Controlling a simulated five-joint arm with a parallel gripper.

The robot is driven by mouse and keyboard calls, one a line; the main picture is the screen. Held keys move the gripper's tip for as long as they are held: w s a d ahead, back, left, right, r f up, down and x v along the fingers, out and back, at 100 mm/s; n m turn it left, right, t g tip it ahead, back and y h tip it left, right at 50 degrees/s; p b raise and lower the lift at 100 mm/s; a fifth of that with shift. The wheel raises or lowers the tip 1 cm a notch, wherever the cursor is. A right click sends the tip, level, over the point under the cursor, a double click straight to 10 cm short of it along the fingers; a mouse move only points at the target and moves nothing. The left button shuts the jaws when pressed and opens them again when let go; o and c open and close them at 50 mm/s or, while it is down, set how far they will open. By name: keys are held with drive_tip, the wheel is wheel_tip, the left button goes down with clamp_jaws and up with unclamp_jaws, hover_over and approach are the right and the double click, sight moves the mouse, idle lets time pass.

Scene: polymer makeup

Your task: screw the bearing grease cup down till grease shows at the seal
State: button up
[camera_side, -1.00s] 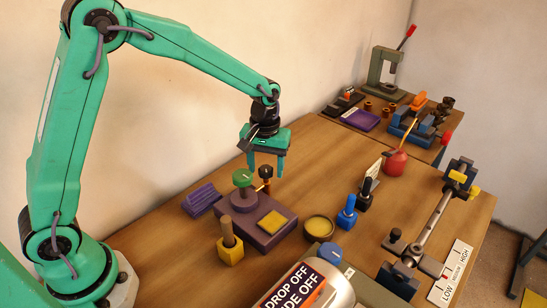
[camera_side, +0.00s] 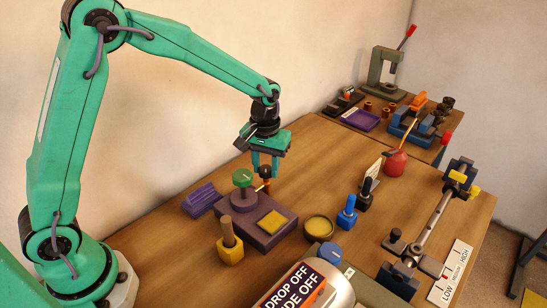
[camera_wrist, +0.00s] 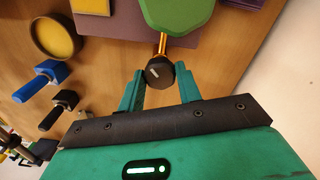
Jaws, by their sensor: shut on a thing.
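The grease cup has a dark round cap (camera_side: 265,171) with a pale mark on top and a brass stem (camera_wrist: 163,43). It stands at the back edge of a purple block (camera_side: 262,228). My gripper (camera_side: 266,173) points down from above with its two teal fingers on either side of the cap. In the wrist view my gripper (camera_wrist: 166,80) is shut on the cap (camera_wrist: 158,75). A green knob (camera_side: 242,177) on a dark post rises from the block beside the cup. No grease is visible; the seal cannot be made out.
A yellow pad (camera_side: 272,222) lies on the block. A yellow-based peg (camera_side: 230,243), a round dish (camera_side: 319,229) and blue (camera_side: 347,215) and black (camera_side: 367,193) holders stand nearby. A red oil can (camera_side: 395,162) stands behind. A large cylinder (camera_side: 310,290) fills the front.

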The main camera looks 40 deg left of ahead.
sight(266, 168)
drive_tip(key=m, duration=0.6)
drive_tip(key=shift+m, duration=0.3)
idle(0.4)
drive_tip(key=o, duration=1)
drive_tip(key=shift+r, duration=0.15)
wheel_tip(266, 168, up, 7)
drive_tip(key=shift+f, duration=0.1)
drive_tip(key=shift+r, duration=0.4)
drive_tip(key=shift+r, duration=0.1)
